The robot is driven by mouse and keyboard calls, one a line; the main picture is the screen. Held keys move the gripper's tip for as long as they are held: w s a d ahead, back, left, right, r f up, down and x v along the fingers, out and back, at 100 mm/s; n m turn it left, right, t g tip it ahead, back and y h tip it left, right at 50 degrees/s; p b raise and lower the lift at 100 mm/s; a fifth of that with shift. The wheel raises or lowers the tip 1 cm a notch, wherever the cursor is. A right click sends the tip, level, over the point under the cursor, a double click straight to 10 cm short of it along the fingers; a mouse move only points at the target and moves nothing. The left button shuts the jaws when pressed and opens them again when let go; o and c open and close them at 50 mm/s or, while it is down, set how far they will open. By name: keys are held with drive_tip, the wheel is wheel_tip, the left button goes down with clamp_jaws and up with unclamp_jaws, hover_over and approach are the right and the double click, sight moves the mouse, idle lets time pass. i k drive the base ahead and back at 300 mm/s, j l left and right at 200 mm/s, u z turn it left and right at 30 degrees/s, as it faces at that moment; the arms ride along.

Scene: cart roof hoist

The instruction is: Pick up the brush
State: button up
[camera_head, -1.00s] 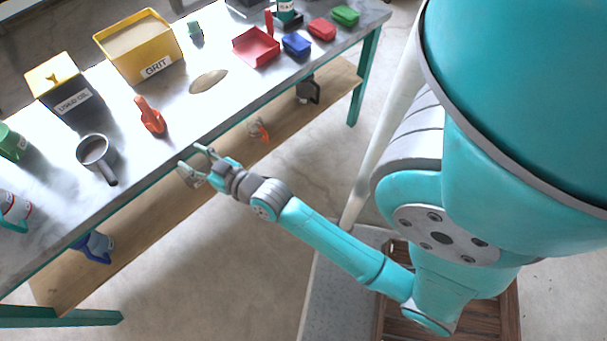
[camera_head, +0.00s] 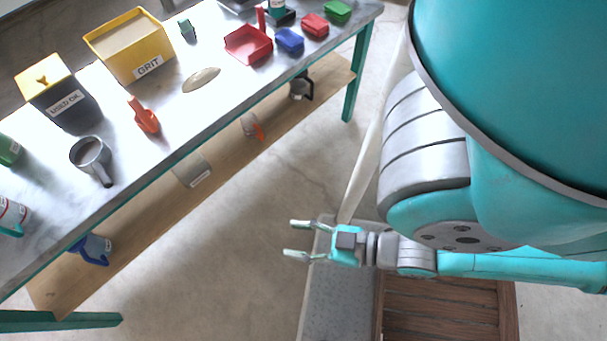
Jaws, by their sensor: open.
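No thing in view is plainly a brush. An orange-red handled tool (camera_head: 145,116) lies on the metal bench top near the front edge; whether it is a brush or a scoop I cannot tell. A thin red upright piece (camera_head: 261,18) stands behind the red tray and is too small to make out. My gripper (camera_head: 297,239) is open and empty, its two fingers apart and pointing left. It is over the floor, clear of the bench and well to the right of the orange-red tool.
The bench (camera_head: 120,206) carries a yellow grit box (camera_head: 147,68), a used-oil box (camera_head: 68,106), a grey mug (camera_head: 90,157), a red tray (camera_head: 247,45) and small coloured boxes. Jugs stand on the lower wooden shelf (camera_head: 141,237). Floor between bench and gripper is clear.

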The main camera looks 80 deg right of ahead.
sight(186, 29)
drive_tip(key=z, duration=1.4)
drive_tip(key=i+u, duration=0.25)
drive_tip(key=u, duration=0.2)
drive_tip(key=i+l+u, duration=0.15)
drive_tip(key=u, duration=0.3)
drive_tip(key=i+l+u, duration=0.25)
drive_tip(key=u, duration=0.25)
drive_tip(key=i, duration=0.1)
